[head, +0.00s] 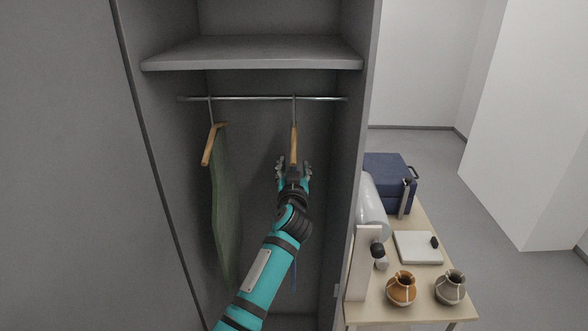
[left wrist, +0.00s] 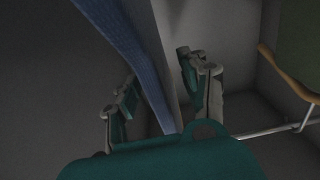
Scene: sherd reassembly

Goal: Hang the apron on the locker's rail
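The steel rail (head: 245,98) runs across the open grey locker, below its shelf. A wooden hanger (head: 293,142), seen edge-on, hangs from the rail by its hook, right of the middle. The apron is blue cloth; a thin strip (head: 294,277) shows below my arm, and it shows larger in the left wrist view (left wrist: 125,50). It appears to hang below that hanger; their join is hidden. My left gripper (head: 293,168) has its fingers apart, on either side of the hanger's lower end. The left wrist view also shows the fingers (left wrist: 160,92) apart. My right gripper is out of view.
A green garment (head: 224,200) hangs on another wooden hanger (head: 209,145) at the rail's left. The locker's right wall (head: 353,130) stands close to my gripper. Outside, a small table (head: 425,304) holds a blue case (head: 386,180), an orange pot (head: 401,289) and a grey pot (head: 451,288).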

